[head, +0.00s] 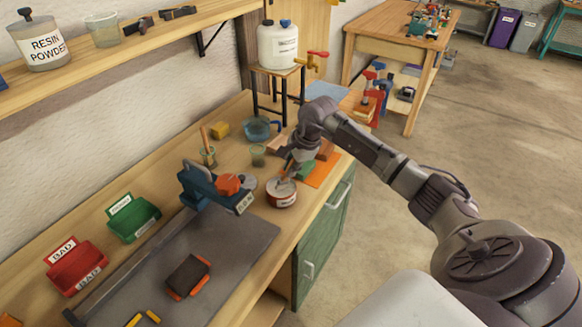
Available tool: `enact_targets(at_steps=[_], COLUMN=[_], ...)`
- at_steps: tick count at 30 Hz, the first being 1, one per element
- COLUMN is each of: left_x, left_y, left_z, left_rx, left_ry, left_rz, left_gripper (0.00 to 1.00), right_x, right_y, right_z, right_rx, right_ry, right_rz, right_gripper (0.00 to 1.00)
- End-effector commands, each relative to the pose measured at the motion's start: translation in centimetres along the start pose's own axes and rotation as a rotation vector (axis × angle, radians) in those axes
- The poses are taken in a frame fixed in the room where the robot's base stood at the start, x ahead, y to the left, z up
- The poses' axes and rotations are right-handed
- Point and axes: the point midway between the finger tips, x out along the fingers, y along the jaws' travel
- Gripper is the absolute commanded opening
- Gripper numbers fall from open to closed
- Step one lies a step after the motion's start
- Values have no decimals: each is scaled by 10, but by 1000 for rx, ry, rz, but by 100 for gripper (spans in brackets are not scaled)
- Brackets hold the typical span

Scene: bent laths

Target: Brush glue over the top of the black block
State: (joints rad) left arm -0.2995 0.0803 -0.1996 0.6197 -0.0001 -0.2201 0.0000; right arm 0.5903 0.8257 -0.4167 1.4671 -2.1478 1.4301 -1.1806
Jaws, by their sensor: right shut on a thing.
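The black block (188,272) lies on the grey mat (232,243) at the front of the bench, with orange parts at its lower edge. A round can with a white and red side (281,193) stands on the bench to the right of the mat. My right gripper (292,170) is just above the can, shut on a thin tool that looks like the brush; its lower end reaches the can's opening. The bristles are hidden or too small to make out. My left gripper is not in view.
Green (133,218) and red (77,267) bins sit by the wall. Small cups, a blue jug (257,129) and coloured blocks crowd the back. The mat around the block is mostly clear.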

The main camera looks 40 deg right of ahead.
Motion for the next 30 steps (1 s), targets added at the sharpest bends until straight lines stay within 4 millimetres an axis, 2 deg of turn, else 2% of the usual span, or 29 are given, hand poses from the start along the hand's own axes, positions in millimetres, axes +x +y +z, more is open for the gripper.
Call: enact_targets(at_steps=[24,30], left_x=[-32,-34], left_y=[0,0], left_z=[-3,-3], left_rx=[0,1], left_ry=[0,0], left_rz=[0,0], left_gripper=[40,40], right_x=[-61,-66], right_y=[-19,-20], right_z=[12,13], right_rx=[0,0], right_ry=[1,0], right_rz=[-2,0], right_gripper=[0,0])
